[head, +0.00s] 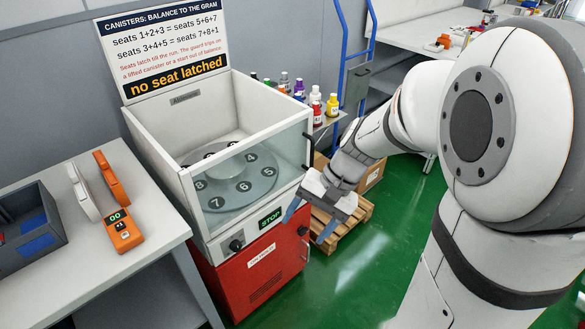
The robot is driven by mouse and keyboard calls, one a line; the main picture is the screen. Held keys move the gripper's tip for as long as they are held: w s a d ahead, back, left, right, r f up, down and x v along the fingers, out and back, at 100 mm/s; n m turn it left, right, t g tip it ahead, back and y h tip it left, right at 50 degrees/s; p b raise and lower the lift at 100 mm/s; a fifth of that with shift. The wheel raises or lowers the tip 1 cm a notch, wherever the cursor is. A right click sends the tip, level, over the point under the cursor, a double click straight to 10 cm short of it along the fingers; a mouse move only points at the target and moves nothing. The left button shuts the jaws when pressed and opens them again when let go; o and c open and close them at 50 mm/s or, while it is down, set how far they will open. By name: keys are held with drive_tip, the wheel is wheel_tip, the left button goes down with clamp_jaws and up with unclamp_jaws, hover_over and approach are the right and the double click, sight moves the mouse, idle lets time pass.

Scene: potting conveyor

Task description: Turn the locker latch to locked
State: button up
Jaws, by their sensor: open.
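The red locker (262,282) stands under the white machine, with a white label on its front that is too small to read. A small dark knob (303,230), which looks like the locker latch, sits at the upper right of the red front. Whether it is turned to locked cannot be told. My gripper (305,230) points down with its two blue-grey fingers spread, one on either side of the knob in this view. It is open and holds nothing. Whether the fingers touch the knob or hang in front of it is unclear.
The machine (165,160) has a clear front guard, numbered seats (230,180), a black dial (236,245) and a STOP display (270,217). A pallet (345,232) with a box stands behind my gripper. A table (150,215) with an orange meter (122,230) is left. Green floor is free in front.

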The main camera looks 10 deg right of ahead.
drive_tip(key=w+f+m+t+y+b, duration=0.4)
drive_tip(key=w+f+m+y+b, duration=0.6)
drive_tip(key=w+f, duration=0.9)
drive_tip(key=m+t+h+b, duration=0.5)
drive_tip(key=m+t, duration=0.7)
drive_tip(key=m, duration=0.2)
approach(305, 233)
drive_tip(key=x, duration=0.9)
drive_tip(key=shift+w+f, duration=0.1)
drive_tip(key=shift+w, duration=0.15)
drive_tip(key=shift+c, duration=0.5)
drive_tip(key=c, duration=0.9)
